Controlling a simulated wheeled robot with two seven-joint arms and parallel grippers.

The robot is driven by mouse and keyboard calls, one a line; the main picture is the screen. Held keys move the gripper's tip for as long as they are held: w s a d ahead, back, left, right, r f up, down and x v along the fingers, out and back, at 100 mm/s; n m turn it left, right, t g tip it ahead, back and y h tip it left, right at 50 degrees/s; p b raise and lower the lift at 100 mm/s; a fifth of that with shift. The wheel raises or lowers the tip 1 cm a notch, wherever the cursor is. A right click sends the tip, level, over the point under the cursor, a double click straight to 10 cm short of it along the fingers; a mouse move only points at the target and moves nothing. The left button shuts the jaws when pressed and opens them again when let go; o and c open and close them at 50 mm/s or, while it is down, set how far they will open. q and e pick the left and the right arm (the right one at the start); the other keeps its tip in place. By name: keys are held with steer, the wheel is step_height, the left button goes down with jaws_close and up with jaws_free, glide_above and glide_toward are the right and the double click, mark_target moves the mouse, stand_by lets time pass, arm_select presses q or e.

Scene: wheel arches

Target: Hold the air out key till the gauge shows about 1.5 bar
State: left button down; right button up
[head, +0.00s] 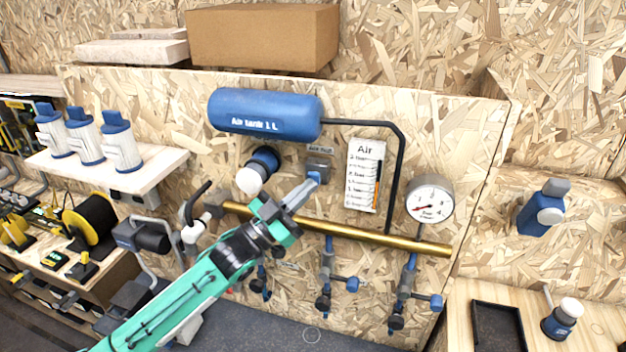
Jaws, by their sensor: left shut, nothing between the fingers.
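The air out key is a small grey block (318,166) on the board, under a small label and below the blue air tank (265,112). A blue part shows at its lower edge. My left gripper (312,183) is shut and empty, its tips at the lower edge of the key; I cannot tell whether they touch it. The round white gauge (430,201) stands at the right end of the brass pipe (340,230). Its red needle points left and slightly down, low on the scale; the exact value is too small to read. My right gripper is not in view.
A white list with a pencil (364,176) hangs right of the key. A black hose (401,160) runs from the tank down to the pipe. Several valves (325,285) hang below the pipe. A black knob (264,161) with a white cap is left of the key.

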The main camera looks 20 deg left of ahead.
arm_select(q)
steer(key=shift+w, duration=0.45)
stand_by(0.7)
stand_by(1.0)
stand_by(1.0)
steer(key=shift+s, duration=0.9)
steer(key=shift+s+a+p, duration=0.1)
steer(key=shift+s+p, duration=0.45)
steer(key=shift+s, duration=1.95)
